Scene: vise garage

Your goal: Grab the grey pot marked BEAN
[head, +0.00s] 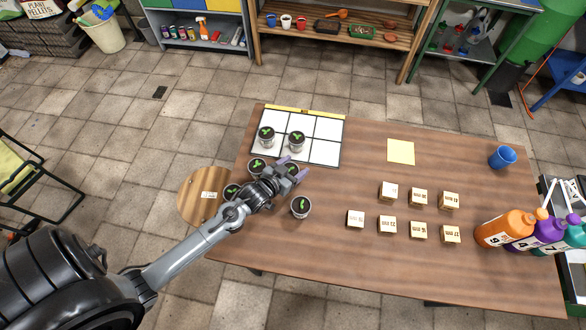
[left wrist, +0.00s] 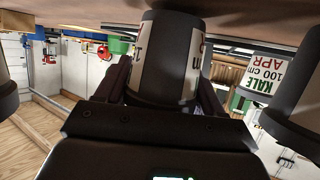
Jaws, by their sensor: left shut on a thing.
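My left gripper (head: 294,169) is shut on a grey pot (left wrist: 165,60), whose fingers flank it in the left wrist view. Its white label is turned to the sides, only part of the lettering shows, and I cannot read a full name. In the head view that pot is mostly hidden by the gripper. A pot labelled KALE, 100 cm, APR (left wrist: 268,72) stands to the right in the left wrist view, apart from the fingers. Other pots with green sprouts stand near the gripper (head: 257,165), (head: 300,206) and by the round board (head: 232,191). My right gripper is out of view.
A white grid tray (head: 325,150) holds two pots (head: 266,134), (head: 296,140). Small labelled wooden blocks (head: 388,190), a yellow note (head: 401,152), a blue cup (head: 502,157) and coloured bottles (head: 505,229) are to the right. The table's middle is clear.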

